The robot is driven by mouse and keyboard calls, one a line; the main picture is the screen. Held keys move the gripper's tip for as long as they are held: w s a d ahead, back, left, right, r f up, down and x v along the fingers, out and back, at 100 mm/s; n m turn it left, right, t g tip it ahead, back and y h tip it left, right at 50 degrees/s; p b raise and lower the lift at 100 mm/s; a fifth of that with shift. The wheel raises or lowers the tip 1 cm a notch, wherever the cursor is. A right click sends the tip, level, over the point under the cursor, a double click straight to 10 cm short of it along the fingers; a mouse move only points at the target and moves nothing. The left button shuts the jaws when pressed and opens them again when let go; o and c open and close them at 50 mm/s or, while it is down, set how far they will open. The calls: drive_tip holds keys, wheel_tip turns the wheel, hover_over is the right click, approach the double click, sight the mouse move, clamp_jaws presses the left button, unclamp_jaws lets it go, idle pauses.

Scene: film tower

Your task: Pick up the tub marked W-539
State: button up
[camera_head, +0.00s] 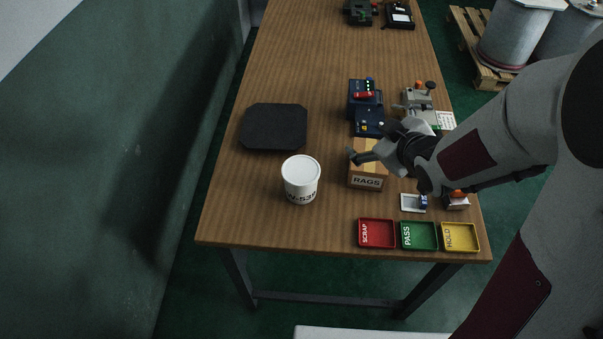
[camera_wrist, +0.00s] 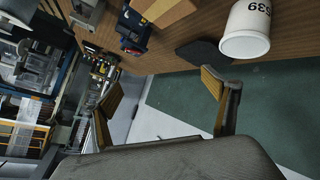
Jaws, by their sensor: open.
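The white tub (camera_head: 301,180) stands upright on the wooden table, lid on top, with dark lettering low on its side that reads roughly "N-539" in the head view. In the wrist view the tub (camera_wrist: 247,28) is at the top right, cut by the frame edge, and "S39" or "539" shows on it. My gripper (camera_head: 352,156) is to the right of the tub in the head view, over the RAGS box, apart from the tub. In the wrist view my gripper (camera_wrist: 165,93) has its two fingers spread with nothing between them.
A black octagonal mat (camera_head: 274,128) lies behind the tub. The RAGS box (camera_head: 367,183) is right of it. Red (camera_head: 377,233), green (camera_head: 419,236) and yellow (camera_head: 460,237) trays line the front edge. Blue devices (camera_head: 366,107) stand behind the box. The table left of the tub is clear.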

sight(313, 183)
drive_tip(key=shift+s+a+f+m+t+y, duration=0.2)
drive_tip(key=shift+s+a+f+y, duration=1)
drive_tip(key=shift+a+f, duration=0.9)
drive_tip(key=shift+s+a+f+m+t+y, duration=0.15)
drive_tip(key=shift+s+a+f+y, duration=1.1)
drive_tip(key=shift+f, duration=1.4)
drive_tip(key=shift+s+a+f+m+t+y, duration=0.2)
drive_tip(key=shift+s+a+f+y, duration=0.55)
drive_tip(key=shift+a+f+y, duration=1.15)
drive_tip(key=shift+a+f+h, duration=0.2)
drive_tip(key=shift+f+h, duration=0.15)
drive_tip(key=shift+f, duration=0.1)
drive_tip(key=shift+x, duration=1.3)
drive_tip(key=shift+x, duration=2.6)
